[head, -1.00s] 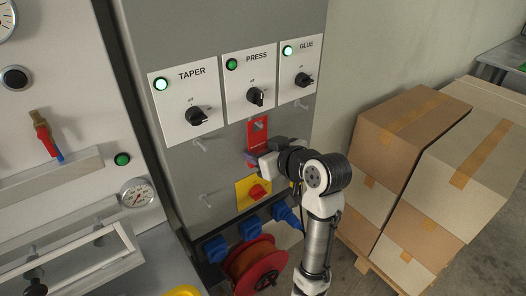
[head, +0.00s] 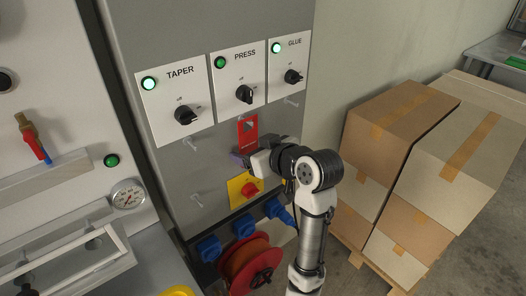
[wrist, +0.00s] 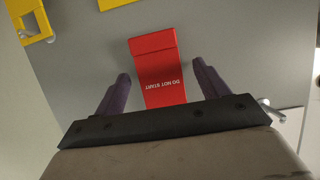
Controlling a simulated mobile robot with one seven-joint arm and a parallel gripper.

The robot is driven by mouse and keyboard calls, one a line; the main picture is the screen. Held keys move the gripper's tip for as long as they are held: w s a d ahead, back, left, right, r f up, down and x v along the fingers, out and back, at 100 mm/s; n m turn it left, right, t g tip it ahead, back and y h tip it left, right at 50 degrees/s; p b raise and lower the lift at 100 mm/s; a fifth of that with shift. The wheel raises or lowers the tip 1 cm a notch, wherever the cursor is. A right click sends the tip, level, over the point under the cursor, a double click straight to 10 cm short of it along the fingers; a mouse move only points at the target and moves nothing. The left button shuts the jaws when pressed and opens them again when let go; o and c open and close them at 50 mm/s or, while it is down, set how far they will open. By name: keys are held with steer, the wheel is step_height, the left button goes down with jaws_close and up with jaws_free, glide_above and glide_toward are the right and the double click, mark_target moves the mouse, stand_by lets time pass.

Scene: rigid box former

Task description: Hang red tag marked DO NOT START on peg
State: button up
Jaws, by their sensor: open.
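The red tag (head: 247,131) is at the grey panel below the PRESS switch. In the wrist view the red tag (wrist: 162,70) reads DO NOT START upside down, and its near end is hidden behind my gripper's body. My gripper (head: 241,158) is at the tag's lower part. In the wrist view its two purple fingers (wrist: 160,88) are open, one on each side of the tag with gaps between. Bare pegs stick out below TAPER (head: 190,143), below GLUE (head: 291,101) and at lower left (head: 197,198). I cannot tell what holds the tag up.
A yellow plate with a red knob (head: 243,188) is just below my gripper. Blue plugs (head: 243,226) and an orange cable reel (head: 250,264) are lower down. Cardboard boxes (head: 405,115) stand to the right. A machine with a gauge (head: 128,196) is to the left.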

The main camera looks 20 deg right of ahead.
steer(key=b+v, duration=0.1)
steer(key=v, duration=1.2)
steer(key=shift+s+b, duration=0.2)
steer(key=shift+b, duration=0.2)
